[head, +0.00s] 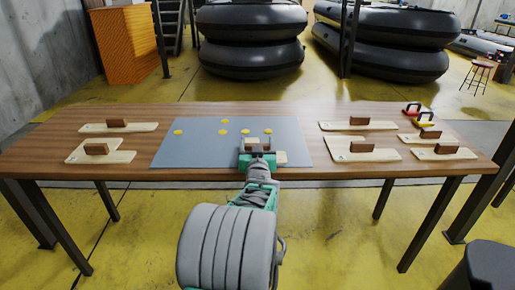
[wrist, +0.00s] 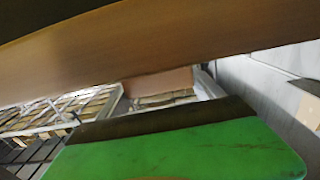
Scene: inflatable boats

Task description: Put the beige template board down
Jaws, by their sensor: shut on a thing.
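My gripper (head: 257,146) is above the front part of the grey sheet on the table. It is shut on a beige template board, seemingly by its brown block handle. Most of this board is hidden behind my gripper; a pale beige part (head: 281,158) shows to the right of the fingers. I cannot tell whether the board touches the sheet. In the wrist view, a green gripper part (wrist: 185,153) fills the bottom and a brown wooden band (wrist: 150,50) crosses the top, too close to identify surely.
The grey sheet (head: 190,145) carries several yellow discs (head: 223,132). Similar boards with brown handles lie on the wooden table (head: 40,150), at left (head: 128,157) and right (head: 372,156). Dark inflatable boats (head: 250,50) are stacked behind.

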